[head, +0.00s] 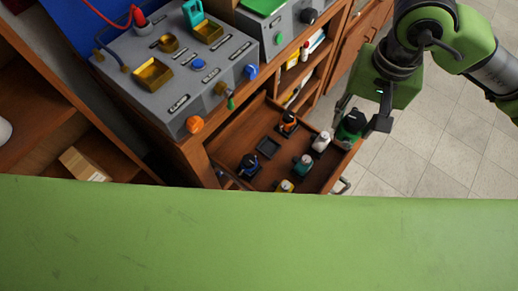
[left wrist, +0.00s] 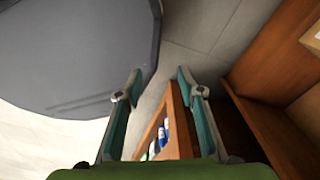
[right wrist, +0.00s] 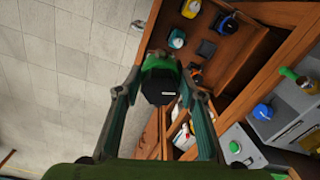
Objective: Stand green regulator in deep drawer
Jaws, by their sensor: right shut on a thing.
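The green regulator (head: 352,124), with a black top, is held in my right gripper (head: 362,118), above the right wall of the open drawer. In the right wrist view the regulator (right wrist: 158,82) sits between the two fingers. The deep wooden drawer (head: 238,138) is pulled out, and an empty dark square holder (head: 268,147) lies on its floor. The holder also shows in the right wrist view (right wrist: 206,48). My left gripper (left wrist: 160,88) is open and empty in the left wrist view, and it is outside the head view.
Orange (head: 288,122), white (head: 321,141), teal (head: 303,164), blue (head: 248,164) and yellow (head: 285,186) regulators stand in the drawer around the empty holder. A grey test panel (head: 190,85) sits above the drawer at left. Open tiled floor (head: 440,140) lies to the right.

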